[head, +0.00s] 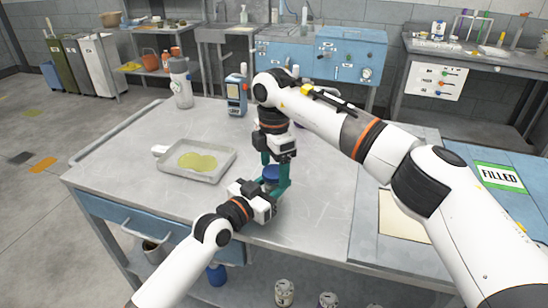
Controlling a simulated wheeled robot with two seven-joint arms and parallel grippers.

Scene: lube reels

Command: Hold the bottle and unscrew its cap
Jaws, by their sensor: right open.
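A small bottle with a dark blue top (271,173) is near the front middle of the grey workbench (320,190). Its lower part is mostly hidden by my grippers. My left gripper (264,187) reaches in low from the front left, with its teal fingers at the bottle's body. Whether they are closed on it is hidden. My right gripper (275,172) points down from above the bottle. Its teal fingers are open, one on either side of the blue top; I cannot tell whether they touch it.
A grey tray (221,171) with a yellow-green puddle lies left of the bottle. A grey-white bottle (181,84) and a blue device (236,97) stand farther back. A blue panel with a FILLED sign (498,176) is at the right. Bare bench lies around the bottle.

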